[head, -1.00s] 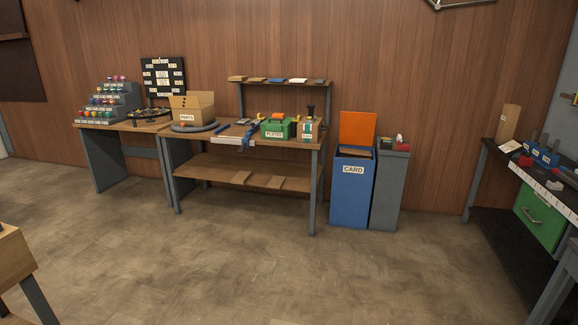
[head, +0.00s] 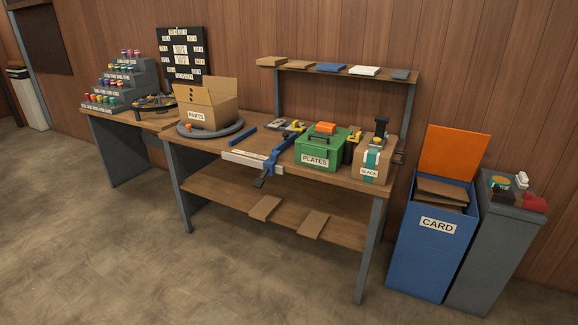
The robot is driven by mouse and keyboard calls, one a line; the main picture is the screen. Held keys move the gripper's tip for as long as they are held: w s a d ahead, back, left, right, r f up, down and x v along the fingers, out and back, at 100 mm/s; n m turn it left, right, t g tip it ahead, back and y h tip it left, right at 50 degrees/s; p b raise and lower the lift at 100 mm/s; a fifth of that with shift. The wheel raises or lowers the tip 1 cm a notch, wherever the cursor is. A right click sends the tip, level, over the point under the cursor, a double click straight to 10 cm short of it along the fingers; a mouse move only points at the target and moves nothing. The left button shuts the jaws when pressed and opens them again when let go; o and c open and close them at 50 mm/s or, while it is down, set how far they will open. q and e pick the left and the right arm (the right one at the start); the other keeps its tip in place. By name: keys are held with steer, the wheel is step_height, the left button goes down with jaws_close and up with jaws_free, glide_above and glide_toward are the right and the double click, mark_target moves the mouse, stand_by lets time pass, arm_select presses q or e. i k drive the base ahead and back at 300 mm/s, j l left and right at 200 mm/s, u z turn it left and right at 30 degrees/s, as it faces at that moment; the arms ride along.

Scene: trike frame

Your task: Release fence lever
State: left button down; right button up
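A blue clamp-like piece (head: 272,161), which looks like the fence, sits at the front edge of the middle workbench (head: 225,145). A dark lever-like handle (head: 259,182) hangs from its front, below the bench edge. A white scale strip (head: 240,159) runs along the edge beside it. The lever's exact position is too small to tell. Neither of my grippers is in view.
A green PLATES box (head: 318,152) and a BLACK-labelled carton (head: 371,160) stand right of the fence. An open PARTS carton (head: 207,104) rests on a round turntable (head: 222,130). A blue CARD bin (head: 428,250) stands right. Floor in front is clear.

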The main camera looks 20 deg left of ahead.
mark_target(259, 182)
steer(key=i+u, duration=0.2)
steer(key=i, duration=0.35)
steer(key=i+l+u, duration=0.25)
steer(key=i, duration=0.25)
steer(key=i+l+u, duration=0.2)
steer(key=i, duration=0.3)
steer(key=i+l+u, duration=0.25)
steer(key=i+l, duration=0.15)
steer(key=i, duration=0.1)
